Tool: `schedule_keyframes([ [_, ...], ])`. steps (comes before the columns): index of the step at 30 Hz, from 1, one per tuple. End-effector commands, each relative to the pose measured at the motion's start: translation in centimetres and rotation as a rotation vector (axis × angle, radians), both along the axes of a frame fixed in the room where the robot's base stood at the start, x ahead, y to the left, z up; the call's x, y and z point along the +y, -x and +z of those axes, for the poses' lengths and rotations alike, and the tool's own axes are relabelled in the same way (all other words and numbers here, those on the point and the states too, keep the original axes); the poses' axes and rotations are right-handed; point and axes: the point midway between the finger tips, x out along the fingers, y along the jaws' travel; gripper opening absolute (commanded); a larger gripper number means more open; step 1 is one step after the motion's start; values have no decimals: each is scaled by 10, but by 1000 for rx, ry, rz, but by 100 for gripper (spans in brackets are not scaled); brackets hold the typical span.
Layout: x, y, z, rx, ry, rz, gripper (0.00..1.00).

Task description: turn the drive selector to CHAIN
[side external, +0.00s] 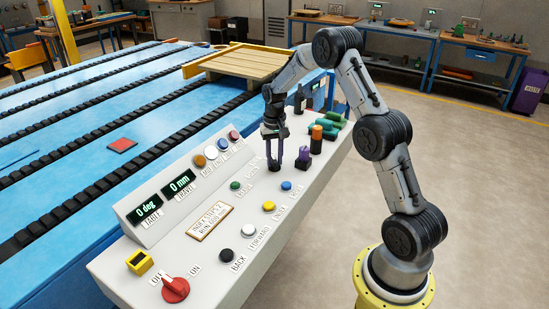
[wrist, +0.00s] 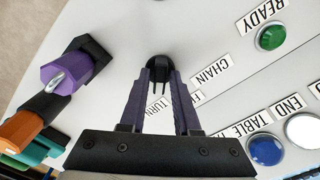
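The drive selector is a small black knob (wrist: 158,66) on the pale sloping panel, seen in the wrist view just beyond my fingertips. A CHAIN label (wrist: 211,73) lies to its right, and a partly covered label starting TURN (wrist: 158,104) shows between my fingers. My gripper (wrist: 162,80) points down at the knob, its two purple fingers set apart with the tips at the knob's sides. Whether they press on it is unclear. The knob's pointer direction is hidden.
Purple-black (side external: 303,158) and orange-black (side external: 316,139) objects stand close beside my gripper, with green pieces (side external: 326,120) behind. A green READY lamp (wrist: 271,36) and a blue button (wrist: 265,150) lie to the right in the wrist view. A red OFF/ON switch (side external: 175,289) sits at the near end.

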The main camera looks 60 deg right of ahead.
Motion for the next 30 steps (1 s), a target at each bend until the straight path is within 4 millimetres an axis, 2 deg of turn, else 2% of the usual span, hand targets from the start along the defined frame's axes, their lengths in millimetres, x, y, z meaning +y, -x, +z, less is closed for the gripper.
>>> schedule_keyframes([
  [1, 0, 0, 0, 0, 0, 0, 20],
  [4, 0, 0, 0, 0, 0, 0, 2],
  [5, 0, 0, 0, 0, 0, 0, 0],
  [20, 0, 0, 0, 1, -1, 42, 0],
  [30, 0, 0, 0, 1, -1, 270, 0],
])
